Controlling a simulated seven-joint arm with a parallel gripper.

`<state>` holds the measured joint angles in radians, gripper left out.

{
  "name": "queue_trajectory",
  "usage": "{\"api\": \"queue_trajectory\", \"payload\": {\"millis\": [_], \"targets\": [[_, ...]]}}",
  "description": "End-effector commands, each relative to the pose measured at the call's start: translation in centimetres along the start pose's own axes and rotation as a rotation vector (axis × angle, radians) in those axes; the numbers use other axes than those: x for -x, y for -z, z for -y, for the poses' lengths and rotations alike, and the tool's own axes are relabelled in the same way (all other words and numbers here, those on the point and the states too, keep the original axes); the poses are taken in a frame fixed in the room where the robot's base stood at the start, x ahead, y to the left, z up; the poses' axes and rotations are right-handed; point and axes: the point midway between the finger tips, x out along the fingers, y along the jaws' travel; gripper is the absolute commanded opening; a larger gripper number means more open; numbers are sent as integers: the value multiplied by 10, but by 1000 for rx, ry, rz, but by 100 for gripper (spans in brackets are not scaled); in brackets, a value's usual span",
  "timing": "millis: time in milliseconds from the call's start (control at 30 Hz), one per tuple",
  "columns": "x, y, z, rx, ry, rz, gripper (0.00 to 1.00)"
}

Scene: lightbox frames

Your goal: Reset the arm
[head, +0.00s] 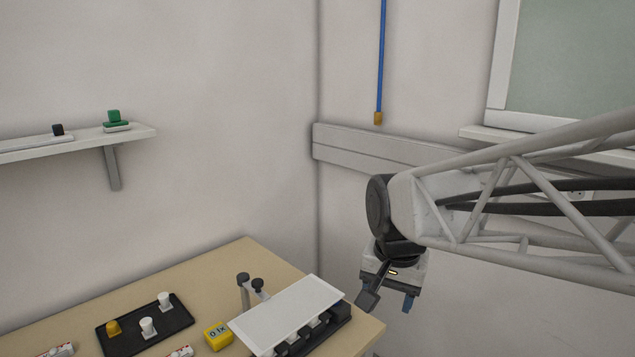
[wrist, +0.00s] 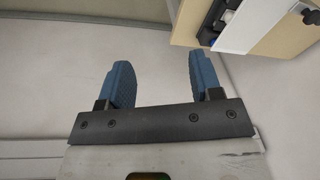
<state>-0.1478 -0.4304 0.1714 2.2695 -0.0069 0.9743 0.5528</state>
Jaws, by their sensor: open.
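My gripper (head: 389,300) hangs from the end of my arm at the right of the head view, pointing down, just past the right edge of the table (head: 215,273). In the wrist view its two blue fingers (wrist: 158,88) stand apart with nothing between them. The gripper is open and empty. It touches nothing that I can see.
A device with a white flat top (head: 287,312) stands at the table's right corner; it also shows in the wrist view (wrist: 243,25). Left of it are a yellow block (head: 217,337) and a black tray (head: 134,338) with small pieces. A shelf (head: 139,133) hangs on the left wall.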

Motion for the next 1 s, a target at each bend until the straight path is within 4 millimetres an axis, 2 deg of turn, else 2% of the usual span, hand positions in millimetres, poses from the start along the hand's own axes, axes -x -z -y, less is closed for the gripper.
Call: {"api": "queue_trajectory", "payload": {"millis": [33,200,433,667,1000], "targets": [[2,-10,-14,31,2,-10,59],[1,-41,-55,155,2,-36,59],[-6,-80,-97,303,-5,-66,59],[-12,-98,-114,377,-11,-80,59],[-12,-100,-115,385,-11,-81,59]]}}
